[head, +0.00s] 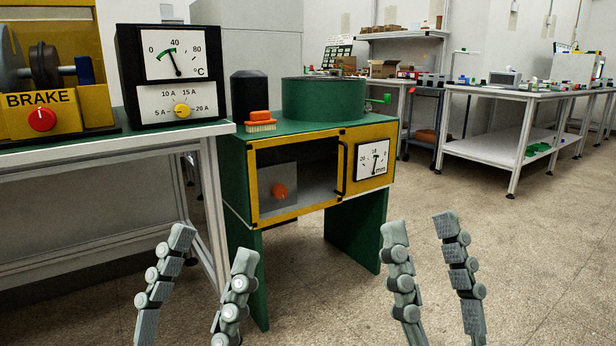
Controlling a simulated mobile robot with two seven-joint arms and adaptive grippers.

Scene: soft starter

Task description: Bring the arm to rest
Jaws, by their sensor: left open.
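My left gripper (212,247) is at the lower left of the head view, its two jointed grey fingers pointing up and spread apart with nothing between them. My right gripper (420,227) is at the lower right of centre, also with its fingers apart and empty. Both appear in front of the green cabinet (357,228) and touch nothing that I can see. The arms behind the fingers are out of view, below the picture's edge.
A table (110,146) at left bears a yellow brake unit (95,98) and a black meter box (128,60). Open floor (545,270) lies at right, before white benches (490,146).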

